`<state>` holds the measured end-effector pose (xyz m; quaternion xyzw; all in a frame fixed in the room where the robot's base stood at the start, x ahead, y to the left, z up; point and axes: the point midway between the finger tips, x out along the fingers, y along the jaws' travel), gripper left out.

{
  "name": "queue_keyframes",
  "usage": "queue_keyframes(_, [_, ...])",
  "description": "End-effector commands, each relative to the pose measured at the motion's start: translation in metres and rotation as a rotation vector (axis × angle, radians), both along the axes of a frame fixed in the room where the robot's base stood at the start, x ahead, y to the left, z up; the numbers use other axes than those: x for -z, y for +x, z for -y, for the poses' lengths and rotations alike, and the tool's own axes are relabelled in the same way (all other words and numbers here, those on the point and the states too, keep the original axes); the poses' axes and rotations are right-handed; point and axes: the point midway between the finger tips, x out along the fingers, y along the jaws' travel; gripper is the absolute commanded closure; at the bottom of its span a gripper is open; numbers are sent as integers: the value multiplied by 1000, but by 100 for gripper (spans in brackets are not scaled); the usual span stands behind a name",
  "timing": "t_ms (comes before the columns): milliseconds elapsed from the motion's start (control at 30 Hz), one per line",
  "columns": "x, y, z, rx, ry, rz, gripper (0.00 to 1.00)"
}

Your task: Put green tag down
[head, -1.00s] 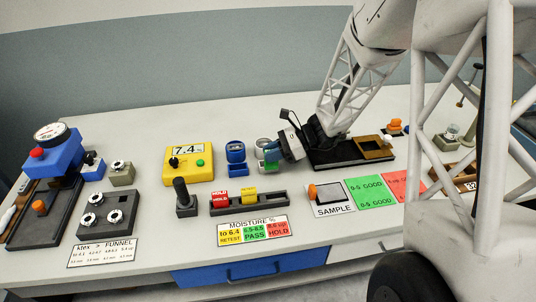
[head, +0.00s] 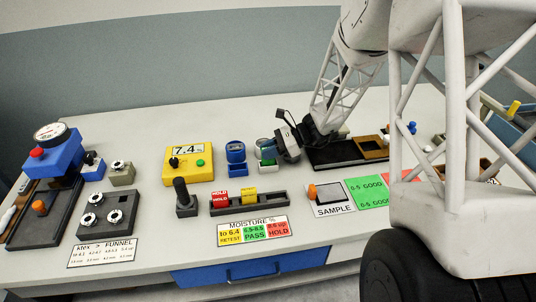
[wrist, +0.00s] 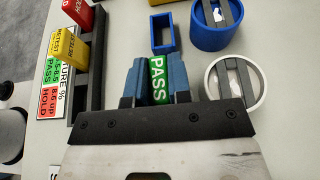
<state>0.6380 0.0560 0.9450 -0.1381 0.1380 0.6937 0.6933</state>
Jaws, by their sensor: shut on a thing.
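My gripper (wrist: 158,83) is shut on the green PASS tag (wrist: 157,78), which sits between its blue fingers in the wrist view. I cannot tell whether the tag touches or sits in that blue piece. The jar also shows in the wrist view (wrist: 236,83), right of the fingers. An empty blue square holder (wrist: 162,33) stands beyond the tag, beside the blue jar (wrist: 217,24).
The dark tag rack (head: 275,203) holds a red HOLD tag (head: 220,197) and a yellow RETEST tag (head: 249,195). The yellow meter (head: 188,165) reading 7.4 stands left of the jars. A dark tray (head: 330,155) lies under my arm.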

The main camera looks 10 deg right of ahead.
Motion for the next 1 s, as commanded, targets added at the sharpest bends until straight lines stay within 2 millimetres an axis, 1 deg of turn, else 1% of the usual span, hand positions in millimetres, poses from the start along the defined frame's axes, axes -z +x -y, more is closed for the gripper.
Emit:
queue_keyframes(33, [6,0,0,0,0,-2,100])
queue_keyframes(100, [12,0,0,1,0,-2,100])
queue_keyframes(200, [16,0,0,0,-1,0,100])
queue_keyframes(667, [20,0,0,0,0,0,100])
queue_keyframes(700, [19,0,0,0,0,1,75])
queue_keyframes(767, [19,0,0,0,0,0,66])
queue_keyframes(800, [19,0,0,0,0,0,60])
queue_keyframes(833, [19,0,0,0,0,0,56])
queue_keyframes(1000, [19,0,0,0,0,0,56])
